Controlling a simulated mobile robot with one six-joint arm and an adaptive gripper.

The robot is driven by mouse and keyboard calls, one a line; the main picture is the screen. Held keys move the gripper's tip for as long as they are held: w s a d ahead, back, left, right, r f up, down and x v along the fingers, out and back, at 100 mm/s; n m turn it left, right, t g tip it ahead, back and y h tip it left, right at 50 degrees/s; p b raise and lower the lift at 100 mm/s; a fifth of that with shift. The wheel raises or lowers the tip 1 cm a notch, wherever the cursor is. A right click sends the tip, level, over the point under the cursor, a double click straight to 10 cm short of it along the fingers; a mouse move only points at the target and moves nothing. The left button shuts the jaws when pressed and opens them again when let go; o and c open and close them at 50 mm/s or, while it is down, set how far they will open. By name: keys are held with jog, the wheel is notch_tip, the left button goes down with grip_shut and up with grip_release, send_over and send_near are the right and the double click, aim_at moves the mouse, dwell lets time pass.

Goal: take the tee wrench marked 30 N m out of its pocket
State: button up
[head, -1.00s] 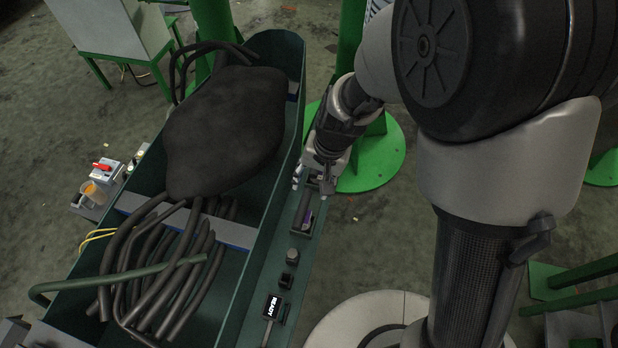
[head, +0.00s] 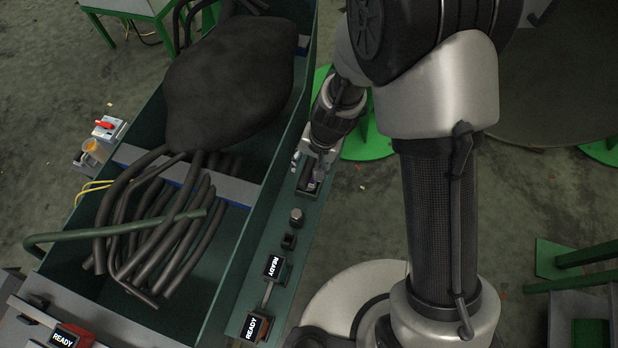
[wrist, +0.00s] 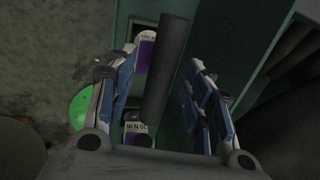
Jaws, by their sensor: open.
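In the wrist view a dark grey rod (wrist: 165,70), which looks like a tee wrench's bar, runs between the open fingers of my gripper (wrist: 160,100). The fingers stand apart on either side of it, with no clear contact. A white and purple label (wrist: 146,48) shows at the rod's upper end and another (wrist: 137,131) near its lower end. Their print is too small to read surely, so I cannot tell whether this is the 30 N m wrench. In the head view my gripper (head: 319,168) is over the small dark pocket (head: 309,184) on the green ledge, partly hiding it.
The green trough (head: 262,205) beside the ledge holds a large dark lump (head: 225,80) and several dark hoses (head: 160,225). A grey knob (head: 296,215), a small black socket (head: 289,241) and READY displays (head: 274,266) stand along the ledge, nearer me.

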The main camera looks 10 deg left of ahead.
jog(key=shift+a+f, duration=0.15)
jog(key=shift+f, duration=0.65)
jog(key=shift+r, duration=0.1)
jog(key=shift+c, duration=0.2)
grip_shut()
